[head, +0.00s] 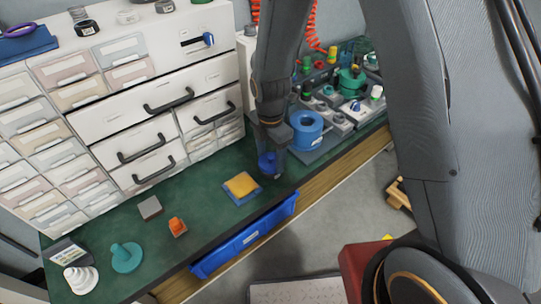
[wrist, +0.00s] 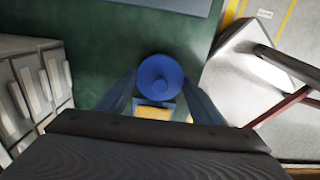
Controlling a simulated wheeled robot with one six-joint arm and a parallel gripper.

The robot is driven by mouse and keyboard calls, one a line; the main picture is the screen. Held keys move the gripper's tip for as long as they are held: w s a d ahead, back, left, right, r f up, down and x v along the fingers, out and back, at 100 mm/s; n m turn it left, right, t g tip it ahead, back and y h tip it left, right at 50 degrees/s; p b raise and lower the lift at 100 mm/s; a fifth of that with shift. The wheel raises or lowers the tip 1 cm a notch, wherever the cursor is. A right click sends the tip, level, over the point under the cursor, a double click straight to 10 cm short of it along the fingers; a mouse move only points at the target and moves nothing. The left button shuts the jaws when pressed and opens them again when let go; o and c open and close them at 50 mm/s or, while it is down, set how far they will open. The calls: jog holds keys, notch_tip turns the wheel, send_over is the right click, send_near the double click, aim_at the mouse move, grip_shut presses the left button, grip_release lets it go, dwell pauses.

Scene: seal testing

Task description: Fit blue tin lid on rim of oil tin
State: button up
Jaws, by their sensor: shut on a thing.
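My gripper (head: 270,172) is low over the green bench, near its front edge. It is shut on the blue tin lid (head: 268,160), which is partly hidden by the fingers. In the wrist view the lid (wrist: 160,75) is a round blue disc with a small central knob, between the two fingers. I cannot tell whether anything is under it. A larger blue cylinder (head: 306,128) with a round hole in its top stands right of and behind my gripper, apart from it. I cannot tell whether this is the oil tin.
A yellow pad on a blue base (head: 242,187) lies just left of my gripper. White drawers (head: 150,120) with black handles rise behind. A crowded fixture board (head: 345,95) fills the right. A blue drawer (head: 245,238) juts out from the bench front.

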aim_at(271, 156)
jog(key=shift+f+b, duration=0.5)
jog(key=shift+f, duration=0.8)
jog(key=o, duration=1.1)
notch_tip(271, 156, up, 7)
jog(key=p, duration=0.5)
